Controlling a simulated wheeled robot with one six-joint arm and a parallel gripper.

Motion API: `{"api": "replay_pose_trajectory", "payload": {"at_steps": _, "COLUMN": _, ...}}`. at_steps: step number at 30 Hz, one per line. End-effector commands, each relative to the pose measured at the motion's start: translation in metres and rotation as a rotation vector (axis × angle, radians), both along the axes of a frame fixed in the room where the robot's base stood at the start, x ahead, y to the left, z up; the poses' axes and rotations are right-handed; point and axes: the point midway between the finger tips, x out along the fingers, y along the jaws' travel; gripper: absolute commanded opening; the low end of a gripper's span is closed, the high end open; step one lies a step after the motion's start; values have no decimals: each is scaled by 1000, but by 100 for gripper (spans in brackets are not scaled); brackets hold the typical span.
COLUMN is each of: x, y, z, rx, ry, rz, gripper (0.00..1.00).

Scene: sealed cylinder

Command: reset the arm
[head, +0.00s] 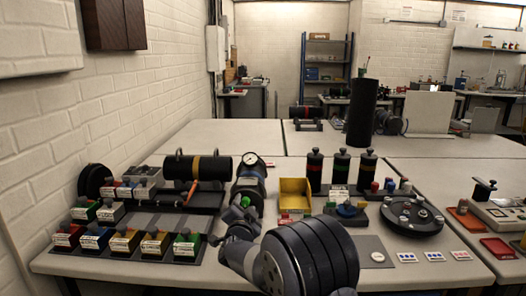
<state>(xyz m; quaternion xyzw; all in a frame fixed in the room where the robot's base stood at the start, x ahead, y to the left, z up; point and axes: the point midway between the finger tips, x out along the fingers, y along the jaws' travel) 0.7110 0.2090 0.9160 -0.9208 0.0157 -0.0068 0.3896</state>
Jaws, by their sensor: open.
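My arm rises from the bottom of the head view, with a large dark joint in front of the table's near edge. My gripper (241,211) is at the far end of the grey links, small and partly hidden by my own wrist. It is open. It is close in front of a dark cylinder (248,184) with a round white gauge on top and a green part at its near end. I cannot tell whether the gripper touches that cylinder. Nothing is visibly held.
Left of my arm, a rack (130,245) holds several coloured blocks, and a black cylinder with a yellow band (197,168) lies behind it. Right are a yellow bin (294,194), upright banded cylinders (341,172) and a round black plate (412,216). A tall black cylinder (361,112) stands behind.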

Motion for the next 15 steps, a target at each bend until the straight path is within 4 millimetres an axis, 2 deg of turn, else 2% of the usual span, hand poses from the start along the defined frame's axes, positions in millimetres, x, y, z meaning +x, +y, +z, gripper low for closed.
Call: {"api": "replay_pose_trajectory", "payload": {"at_steps": 15, "x": 0, "y": 0, "z": -3, "rx": 491, "ry": -18, "rz": 1, "gripper": 45}}
